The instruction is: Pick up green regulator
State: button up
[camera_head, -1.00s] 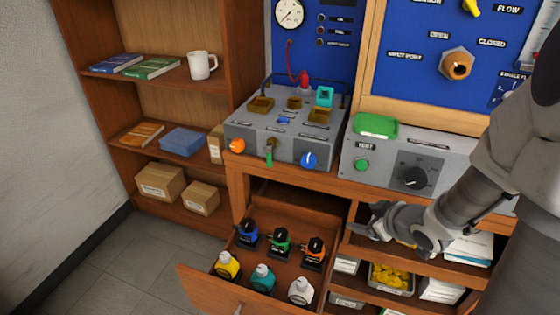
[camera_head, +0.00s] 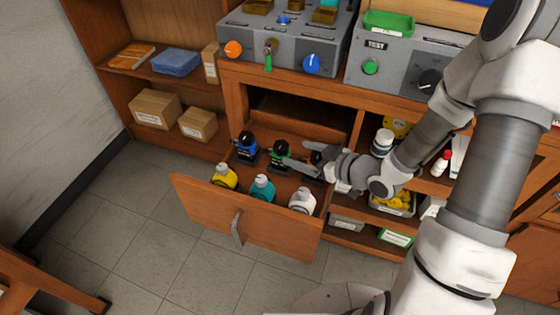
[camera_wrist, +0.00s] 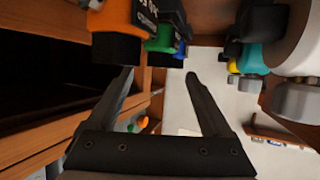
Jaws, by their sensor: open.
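The green regulator (camera_head: 279,156) stands upright in the back row of the open drawer (camera_head: 252,231), between the blue regulator (camera_head: 246,148) and the orange regulator, which my arm mostly hides in the head view. My gripper (camera_head: 298,157) is open and empty, over the right side of the drawer, with its fingers pointing left toward the green regulator. In the wrist view the open fingers (camera_wrist: 158,78) show with the orange regulator (camera_wrist: 120,25) close at the upper left and the green regulator (camera_wrist: 160,40) behind it. No contact with the green regulator can be made out.
The drawer's front row holds a yellow bottle (camera_head: 224,177), a teal bottle (camera_head: 262,188) and a white bottle (camera_head: 302,201). The bench's control box (camera_head: 290,45) stands above behind the drawer. A shelf with a bin (camera_head: 393,203) lies to the right.

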aim_at(281, 144)
jog(key=b+x, duration=0.1)
jog(key=x, duration=0.4)
jog(key=b+x, duration=0.1)
jog(key=x, duration=0.1)
jog(key=shift+w+a+r+b, duration=0.15)
jog(key=shift+w+a+b, duration=0.15)
jog(key=shift+w+a, duration=0.1)
jog(key=shift+d, duration=0.1)
grip_shut()
jog(key=shift+r, duration=0.1)
dwell(0.9)
